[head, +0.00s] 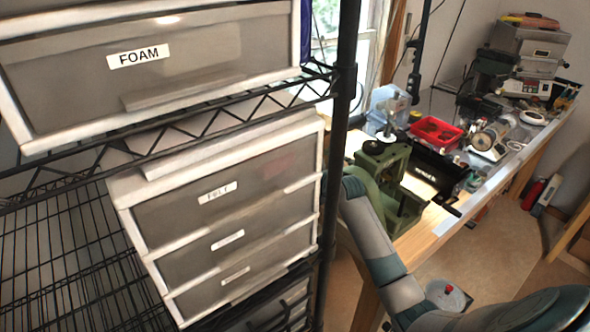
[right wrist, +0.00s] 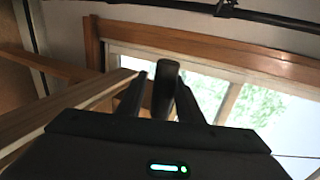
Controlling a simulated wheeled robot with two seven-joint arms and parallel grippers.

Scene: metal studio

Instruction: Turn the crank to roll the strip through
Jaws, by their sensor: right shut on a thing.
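The green rolling mill (head: 378,172) stands at the near left end of the wooden bench in the head view. My right arm reaches up to its left side, and its gripper is hidden there. In the right wrist view my right gripper (right wrist: 162,96) has its two fingers on either side of a dark upright handle (right wrist: 167,78) and is shut on it. The handle looks like the mill's crank handle; the rest of the crank is hidden. I cannot make out the strip for sure. My left gripper is not in view.
A black wire rack with a post (head: 342,110) and a drawer unit (head: 230,205) stands close left of the mill. A red tray (head: 436,132), a black box (head: 440,168) and several tools fill the bench (head: 455,215) behind. Open floor lies right.

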